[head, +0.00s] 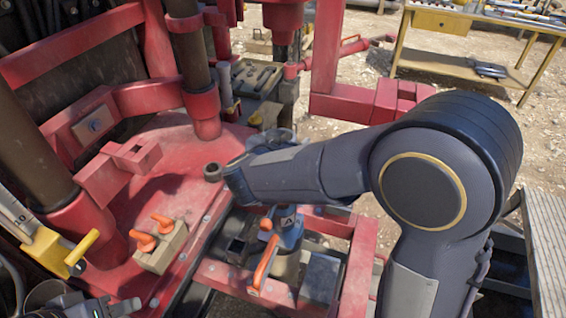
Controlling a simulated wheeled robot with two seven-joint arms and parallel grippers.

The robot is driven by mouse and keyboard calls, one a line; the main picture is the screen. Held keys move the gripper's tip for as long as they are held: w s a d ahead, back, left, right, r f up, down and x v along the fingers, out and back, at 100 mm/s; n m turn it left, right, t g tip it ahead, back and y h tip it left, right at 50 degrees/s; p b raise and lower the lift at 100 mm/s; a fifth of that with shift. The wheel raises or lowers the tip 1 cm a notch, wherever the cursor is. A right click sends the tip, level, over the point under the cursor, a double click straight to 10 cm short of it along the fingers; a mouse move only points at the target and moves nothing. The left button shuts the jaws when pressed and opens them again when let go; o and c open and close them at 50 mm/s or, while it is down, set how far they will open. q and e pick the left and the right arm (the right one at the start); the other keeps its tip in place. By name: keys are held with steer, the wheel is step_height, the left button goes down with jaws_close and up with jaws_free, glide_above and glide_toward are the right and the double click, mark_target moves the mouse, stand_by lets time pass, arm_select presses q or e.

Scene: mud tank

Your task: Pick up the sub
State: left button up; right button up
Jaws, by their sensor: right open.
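My right arm comes in from the right, and its dark end with the right gripper (236,184) is over the red deck. The fingers are small and partly hidden by the wrist; the gripper is open. A small dark, hollow round piece (212,172) stands just left of the gripper; it may be the sub, but I cannot tell for sure, nor whether they touch. Part of my left gripper (95,306) shows at the bottom left edge, dark and cut off by the frame. I cannot tell its opening.
A block with two orange levers (160,245) sits on the red deck (170,200). A grey valve-like cylinder with orange handles (287,238) stands below my right forearm. A yellow-handled tool (55,250) is at left. Red posts surround the deck. A yellow workbench (450,65) stands behind on gravel.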

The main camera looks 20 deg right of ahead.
steer(key=shift+f, duration=0.1)
jaws_close()
steer(key=shift+r, duration=0.2)
stand_by(0.4)
